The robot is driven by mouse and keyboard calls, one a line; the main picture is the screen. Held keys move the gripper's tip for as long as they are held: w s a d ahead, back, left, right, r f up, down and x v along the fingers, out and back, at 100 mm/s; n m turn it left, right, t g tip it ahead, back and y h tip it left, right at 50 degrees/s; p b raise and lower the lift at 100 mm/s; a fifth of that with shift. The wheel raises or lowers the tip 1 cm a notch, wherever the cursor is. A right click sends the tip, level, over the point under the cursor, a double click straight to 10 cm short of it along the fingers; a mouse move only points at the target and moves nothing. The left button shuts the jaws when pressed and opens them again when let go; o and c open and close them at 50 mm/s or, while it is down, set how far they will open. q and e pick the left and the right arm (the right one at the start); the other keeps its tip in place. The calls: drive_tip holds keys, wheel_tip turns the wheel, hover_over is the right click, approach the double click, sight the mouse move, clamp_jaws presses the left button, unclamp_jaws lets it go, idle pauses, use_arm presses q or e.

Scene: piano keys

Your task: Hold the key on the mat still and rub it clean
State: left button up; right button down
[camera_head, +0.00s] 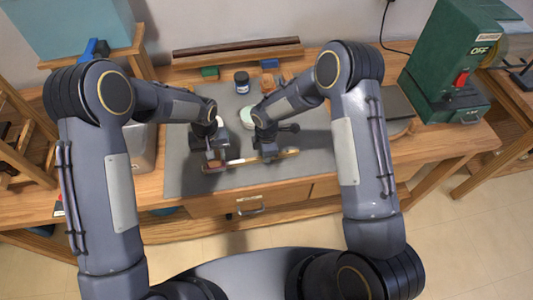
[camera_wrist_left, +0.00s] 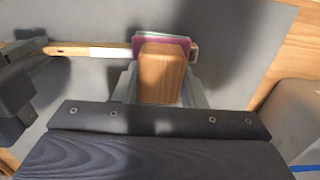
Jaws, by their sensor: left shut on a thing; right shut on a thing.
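The piano key (camera_head: 240,161), a long thin wooden bar with a white part, lies across the front of the grey mat (camera_head: 190,182). It also shows in the left wrist view (camera_wrist_left: 108,53). My right gripper (camera_head: 268,155) is shut on the key right of its middle. My left gripper (camera_head: 213,158) is shut on a wooden block (camera_wrist_left: 162,73) with a pink and white pad (camera_wrist_left: 160,40) at its far side. The block is at the key's left end and hides part of it. I cannot tell whether the pad touches the key.
Behind the grippers are a pale round tub (camera_head: 247,116), a dark jar (camera_head: 242,83), a green block (camera_head: 209,72) and a blue block (camera_head: 270,70). A metal box (camera_head: 142,150) stands left of the mat. A green machine (camera_head: 450,65) stands at right. The mat's front right is clear.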

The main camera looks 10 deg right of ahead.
use_arm(q)
drive_tip(key=shift+f, duration=0.65)
drive_tip(key=shift+a, duration=0.1)
drive_tip(key=shift+a+r, duration=0.15)
drive_tip(key=shift+a, duration=0.95)
drive_tip(key=shift+s+a, duration=0.1)
drive_tip(key=shift+a, duration=1.2)
drive_tip(key=shift+f, duration=0.25)
drive_tip(key=shift+d, duration=0.1)
drive_tip(key=shift+d+r, duration=0.1)
drive_tip(key=shift+d, duration=2.35)
